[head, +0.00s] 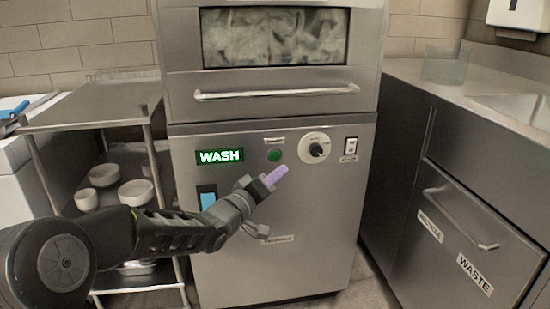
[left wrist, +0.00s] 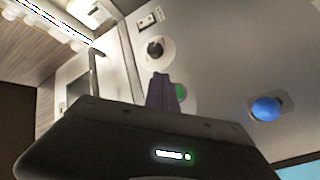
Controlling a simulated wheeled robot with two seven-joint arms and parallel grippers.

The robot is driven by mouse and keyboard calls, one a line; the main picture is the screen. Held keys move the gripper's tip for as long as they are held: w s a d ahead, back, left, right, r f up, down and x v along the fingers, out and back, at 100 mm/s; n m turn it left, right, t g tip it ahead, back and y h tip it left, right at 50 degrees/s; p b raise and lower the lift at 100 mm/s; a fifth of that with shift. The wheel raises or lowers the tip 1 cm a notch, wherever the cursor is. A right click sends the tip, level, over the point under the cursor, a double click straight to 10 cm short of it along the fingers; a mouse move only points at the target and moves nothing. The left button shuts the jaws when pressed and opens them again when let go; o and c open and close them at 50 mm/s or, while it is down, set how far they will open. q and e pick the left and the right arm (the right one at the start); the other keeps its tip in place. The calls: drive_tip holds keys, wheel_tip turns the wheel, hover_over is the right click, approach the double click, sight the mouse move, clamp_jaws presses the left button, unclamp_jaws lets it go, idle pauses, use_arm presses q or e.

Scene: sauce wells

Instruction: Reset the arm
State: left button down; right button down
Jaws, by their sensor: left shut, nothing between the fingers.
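My left arm comes in from the left in the head view and reaches across the front of a steel dishwasher (head: 330,215). My left gripper (head: 276,175) is shut and empty, with its purple fingertips in front of the panel, just below the green button (head: 274,155). The lit WASH display (head: 220,156) is left of the button, and a round dial (head: 315,148) is to its right. In the left wrist view the shut fingers (left wrist: 162,92) partly cover the green button (left wrist: 180,92); the dial (left wrist: 154,50) shows above them. I cannot tell whether the fingertips touch the panel. My right gripper is not in view.
A steel rack (head: 95,104) with white bowls (head: 136,192) stands left of the dishwasher. A counter with a WASTE drawer (head: 460,225) stands at the right, with a clear container (head: 445,68) on top. The dishwasher's handle bar (head: 276,94) juts out above the panel.

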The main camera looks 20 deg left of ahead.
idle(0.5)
